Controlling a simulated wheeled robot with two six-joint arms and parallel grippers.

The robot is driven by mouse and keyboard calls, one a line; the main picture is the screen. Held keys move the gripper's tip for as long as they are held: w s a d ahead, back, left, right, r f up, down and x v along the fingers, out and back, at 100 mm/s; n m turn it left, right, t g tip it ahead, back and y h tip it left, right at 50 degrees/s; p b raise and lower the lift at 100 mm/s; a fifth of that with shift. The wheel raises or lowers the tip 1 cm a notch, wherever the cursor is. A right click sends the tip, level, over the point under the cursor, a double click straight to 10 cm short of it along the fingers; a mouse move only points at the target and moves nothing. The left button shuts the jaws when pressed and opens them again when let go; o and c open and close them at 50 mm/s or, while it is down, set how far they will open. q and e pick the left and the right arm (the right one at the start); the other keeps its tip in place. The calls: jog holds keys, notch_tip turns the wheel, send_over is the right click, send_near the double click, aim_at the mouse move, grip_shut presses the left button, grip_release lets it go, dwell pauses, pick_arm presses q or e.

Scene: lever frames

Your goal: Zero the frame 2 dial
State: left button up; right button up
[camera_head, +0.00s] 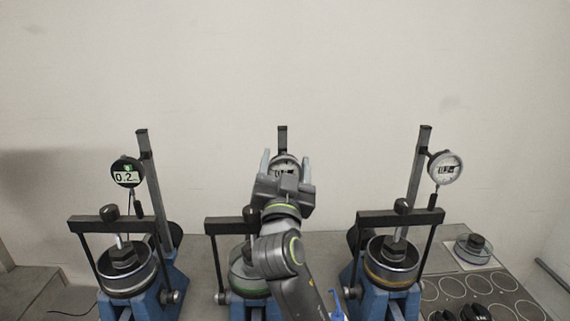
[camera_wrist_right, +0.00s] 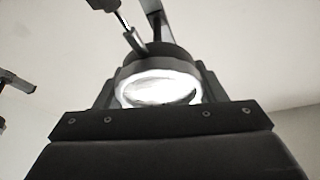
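The middle frame's dial (camera_head: 285,161), likely frame 2's, is a round gauge on a dark post. My right gripper hides its lower part, and its reading cannot be made out. My right gripper (camera_head: 286,166) is at this dial, with its two fingers apart, one on each side of it. In the right wrist view the dial (camera_wrist_right: 158,88) shows from close up between the fingers, its face bright and washed out. The fingers are close to its sides; I cannot tell whether they touch it. My left gripper is not in view.
The left frame has a black dial (camera_head: 126,172) and the right frame a silver dial (camera_head: 444,168); each display seems to start with 0.2. Crossbars (camera_head: 395,218) and posts stand close on both sides. A grey tray with round recesses (camera_head: 482,284) lies at the lower right.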

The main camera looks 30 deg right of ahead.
jog(key=shift+w, duration=0.1)
jog(key=c, duration=0.4)
jog(key=m+b, duration=0.2)
jog(key=shift+f+g+b, duration=0.25)
jog(key=shift+g+b, duration=0.05)
jog(key=shift+d+r+m+g+h+b, duration=0.15)
jog(key=shift+m+g+h+b, duration=0.25)
jog(key=shift+m, duration=0.3)
jog(key=o, duration=1)
jog(key=shift+w, duration=0.1)
